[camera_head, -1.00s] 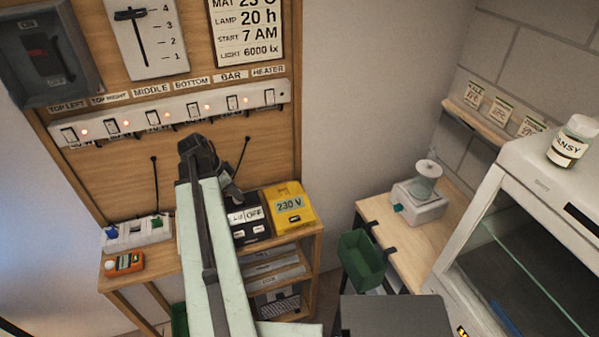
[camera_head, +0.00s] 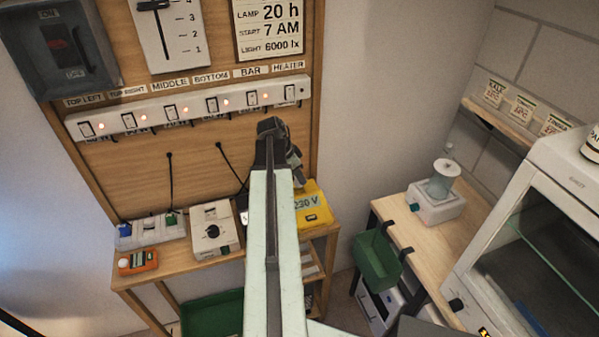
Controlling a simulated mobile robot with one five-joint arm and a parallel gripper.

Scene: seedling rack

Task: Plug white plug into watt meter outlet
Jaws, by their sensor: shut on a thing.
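My gripper (camera_head: 278,150) is at the end of my raised arm, in front of the wooden board and above the shelf top. It is seen from behind, and my own arm hides most of its jaws. It is shut on the white plug, which is largely hidden behind it. The watt meter seems to be the yellow box (camera_head: 312,207) with a 230 V display, on the shelf's right end. The gripper is above it and slightly left in the picture. My arm covers the box's left part, and I cannot make out its outlet.
A dark cord (camera_head: 232,165) runs down the board towards my arm. A green bin (camera_head: 376,259) hangs from the right-hand table (camera_head: 440,243).

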